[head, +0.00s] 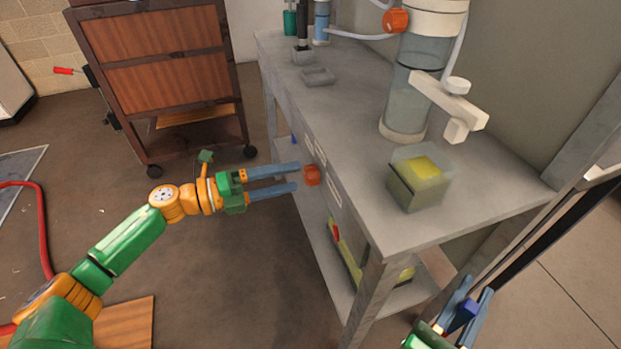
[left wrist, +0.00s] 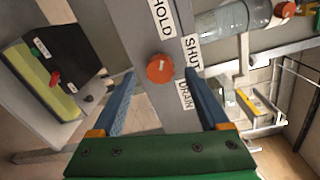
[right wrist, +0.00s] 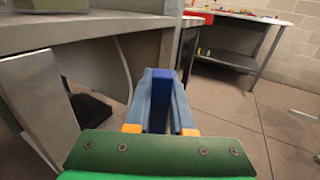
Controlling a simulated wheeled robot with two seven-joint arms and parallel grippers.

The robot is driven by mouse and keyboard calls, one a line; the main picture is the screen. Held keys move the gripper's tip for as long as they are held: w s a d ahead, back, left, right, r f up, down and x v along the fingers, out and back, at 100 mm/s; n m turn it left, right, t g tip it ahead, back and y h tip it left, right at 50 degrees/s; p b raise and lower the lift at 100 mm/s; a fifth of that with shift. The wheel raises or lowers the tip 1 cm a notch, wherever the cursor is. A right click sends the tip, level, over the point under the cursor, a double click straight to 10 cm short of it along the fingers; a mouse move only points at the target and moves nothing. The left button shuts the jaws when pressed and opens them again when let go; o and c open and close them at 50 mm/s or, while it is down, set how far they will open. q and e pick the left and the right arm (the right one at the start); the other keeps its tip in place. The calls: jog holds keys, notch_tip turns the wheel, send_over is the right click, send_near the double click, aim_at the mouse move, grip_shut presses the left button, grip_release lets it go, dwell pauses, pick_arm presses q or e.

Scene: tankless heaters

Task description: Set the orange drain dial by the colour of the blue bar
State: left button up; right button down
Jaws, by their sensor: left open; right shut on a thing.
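The orange drain dial (head: 311,175) is a round knob on the grey bench's front edge. In the left wrist view the dial (left wrist: 160,68) is ringed by labels reading HOLD, SHUT and DRAIN; I cannot tell its setting. My left gripper (head: 298,177) is open, pointing at the dial, with its fingertips just short of it or on either side; contact is not clear. My right gripper (head: 478,287) is shut on the blue bar (head: 463,315), low at the bench's right end. The dark blue bar (right wrist: 159,100) stands between its fingers in the right wrist view.
The grey bench (head: 350,110) carries a clear cylinder (head: 405,105), a box with a yellow block (head: 420,180) and a small tray (head: 318,76). A dark box with a red switch (left wrist: 55,70) sits on the lower shelf. A wooden cabinet (head: 160,65) stands behind my left arm.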

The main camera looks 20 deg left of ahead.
pick_arm(q)
jog(key=v, duration=0.8)
jog(key=shift+s+a, duration=0.15)
jog(key=shift+a, duration=0.05)
